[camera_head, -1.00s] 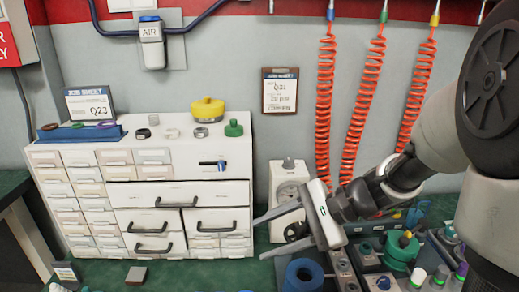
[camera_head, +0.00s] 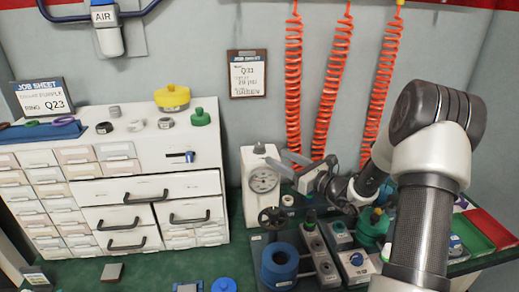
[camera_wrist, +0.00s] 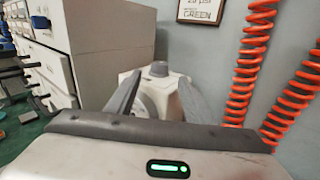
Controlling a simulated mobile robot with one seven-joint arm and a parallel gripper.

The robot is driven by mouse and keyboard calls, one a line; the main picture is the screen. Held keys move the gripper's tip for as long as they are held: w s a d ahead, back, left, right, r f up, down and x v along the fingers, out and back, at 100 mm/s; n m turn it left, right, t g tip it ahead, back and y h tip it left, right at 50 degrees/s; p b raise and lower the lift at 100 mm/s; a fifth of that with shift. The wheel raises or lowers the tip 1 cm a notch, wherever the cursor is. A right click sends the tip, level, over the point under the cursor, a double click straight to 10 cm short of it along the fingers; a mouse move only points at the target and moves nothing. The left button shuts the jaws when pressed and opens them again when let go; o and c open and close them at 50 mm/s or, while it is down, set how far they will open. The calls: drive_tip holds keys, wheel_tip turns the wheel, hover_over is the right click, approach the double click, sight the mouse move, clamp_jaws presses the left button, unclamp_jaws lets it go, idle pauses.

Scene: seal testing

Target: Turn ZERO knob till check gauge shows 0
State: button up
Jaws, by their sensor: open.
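The check gauge is a white box (camera_head: 248,193) with a round dial (camera_head: 263,180), standing right of the drawer cabinet. The dial's reading is too small to tell. A pale knob (camera_head: 259,148) sits on top of the box, and a black handwheel (camera_head: 271,217) is at its front; I cannot read a ZERO label on either. My gripper (camera_head: 282,162) is open and empty, just right of the gauge's upper part. In the wrist view, the grey top knob (camera_wrist: 158,69) shows between the two spread fingers (camera_wrist: 158,82), beyond them. Most of the dial is hidden there.
The white drawer cabinet (camera_head: 208,184) stands close on the gauge's left. Orange coiled hoses (camera_head: 293,85) hang on the wall behind. Green bench (camera_head: 165,270) shows in front of the cabinet.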

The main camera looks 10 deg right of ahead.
sight(263, 149)
drive_tip(key=b+x, duration=0.1)
drive_tip(key=x, duration=0.9)
drive_tip(key=c, duration=1)
